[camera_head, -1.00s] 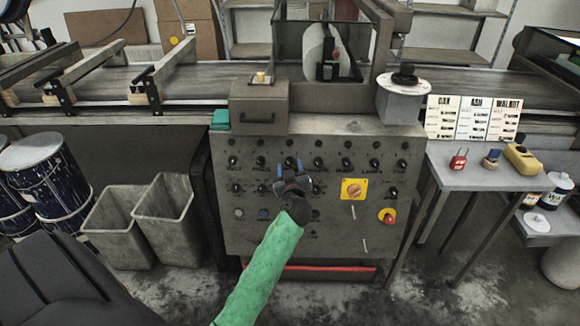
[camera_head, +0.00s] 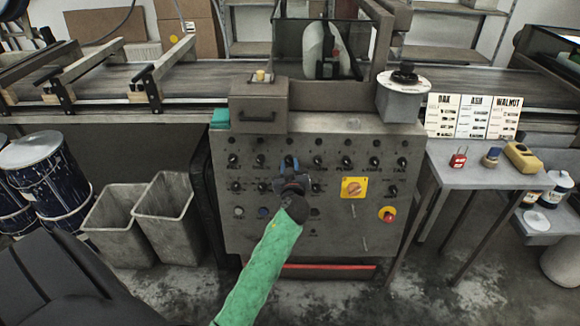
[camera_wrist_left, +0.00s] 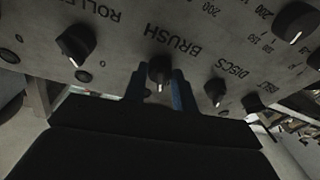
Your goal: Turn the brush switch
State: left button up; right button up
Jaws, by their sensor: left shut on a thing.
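The brush switch (camera_wrist_left: 160,72) is a small black knob beside the lettering BRUSH in the left wrist view, on the grey control panel (camera_head: 235,215). My left gripper (camera_head: 291,163) is at the upper row of knobs in the head view, its blue fingers close together. In the left wrist view the left gripper (camera_wrist_left: 161,78) has one finger on each side of the brush switch and is shut on it. In the head view the gripper hides most of that switch. My right gripper is not in view.
Neighbouring knobs are close by: the ROLLER one (camera_wrist_left: 75,43) and the DISCS one (camera_wrist_left: 216,90). A yellow rotary switch (camera_head: 354,188) and a red button (camera_head: 387,214) are lower right on the panel. A side table (camera_head: 480,178) stands at right, grey bins (camera_head: 165,215) at left.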

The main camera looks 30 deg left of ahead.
pick_arm(q)
jog(key=shift+m, duration=0.8)
jog(key=shift+m+h, duration=0.3)
jog(key=shift+m, duration=0.3)
jog(key=shift+s+a+m+t, duration=0.1)
jog(key=shift+m+t, duration=0.2)
jog(key=shift+m, duration=0.2)
jog(key=m+h+p, duration=0.1)
jog(key=m+p, duration=0.1)
jog(key=m, duration=0.2)
jog(key=shift+a+r+t, duration=0.1)
jog(key=shift+r+t, duration=0.05)
jog(key=shift+t, duration=0.25)
jog(key=m+h+p, duration=0.1)
jog(key=m+p, duration=0.1)
jog(key=m, duration=0.1)
jog(key=shift+m+p, duration=0.3)
jog(key=shift+m+h+p, duration=0.3)
jog(key=shift+m+p, duration=0.2)
jog(key=shift+m, duration=0.4)
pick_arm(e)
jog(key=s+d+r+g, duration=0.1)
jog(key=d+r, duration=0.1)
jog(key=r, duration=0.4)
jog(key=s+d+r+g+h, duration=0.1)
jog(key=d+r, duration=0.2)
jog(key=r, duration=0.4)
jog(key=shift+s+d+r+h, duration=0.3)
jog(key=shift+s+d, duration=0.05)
